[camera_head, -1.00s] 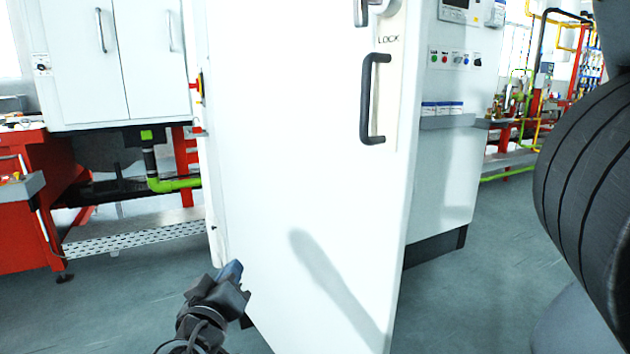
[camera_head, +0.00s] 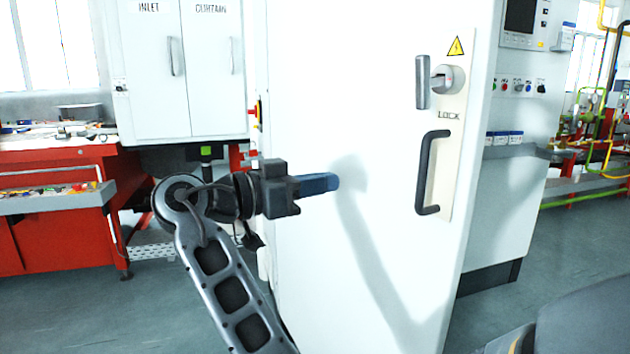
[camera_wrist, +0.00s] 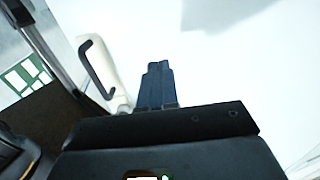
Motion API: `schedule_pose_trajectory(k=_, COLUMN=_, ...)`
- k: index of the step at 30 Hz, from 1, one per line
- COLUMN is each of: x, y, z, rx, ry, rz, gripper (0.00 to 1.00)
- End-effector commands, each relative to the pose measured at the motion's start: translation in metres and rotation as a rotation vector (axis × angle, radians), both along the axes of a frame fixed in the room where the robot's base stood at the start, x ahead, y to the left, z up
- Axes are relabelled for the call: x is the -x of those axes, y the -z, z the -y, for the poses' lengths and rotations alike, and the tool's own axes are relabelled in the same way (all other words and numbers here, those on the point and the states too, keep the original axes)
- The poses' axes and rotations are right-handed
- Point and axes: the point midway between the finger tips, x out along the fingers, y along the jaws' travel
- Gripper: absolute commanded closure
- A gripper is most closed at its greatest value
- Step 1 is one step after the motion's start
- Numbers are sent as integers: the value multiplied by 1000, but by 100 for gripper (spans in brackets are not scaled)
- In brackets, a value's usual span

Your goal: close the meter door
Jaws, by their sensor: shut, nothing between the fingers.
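The large white meter door (camera_head: 320,110) stands swung out from its cabinet (camera_head: 510,215) in the head view, with the cabinet's control panel behind its right edge. On the door's right side are a black bar handle (camera_head: 428,172) and a lock lever (camera_head: 423,82) on a beige LOCK plate. My gripper (camera_head: 333,182) is shut and empty in front of the door's middle, left of the handle. Whether the fingertips touch the door I cannot tell. In the wrist view my gripper (camera_wrist: 157,68) points at the white door face (camera_wrist: 225,60), with the handle (camera_wrist: 98,68) to its left.
A red workbench (camera_head: 60,225) with loose items stands at the left. Pipework (camera_head: 600,130) is at the far right. Grey floor (camera_head: 565,250) is open right of the cabinet.

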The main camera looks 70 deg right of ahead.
Motion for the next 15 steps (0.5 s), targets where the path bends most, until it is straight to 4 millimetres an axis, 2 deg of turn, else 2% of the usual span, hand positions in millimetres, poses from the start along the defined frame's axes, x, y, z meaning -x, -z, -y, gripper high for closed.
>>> schedule_pose_trajectory(k=6, x=29, y=0, z=35, rx=-1, ry=3, rz=-1, gripper=100)
schedule_pose_trajectory(k=15, x=57, y=0, z=70, rx=0, ry=0, rz=-1, gripper=100)
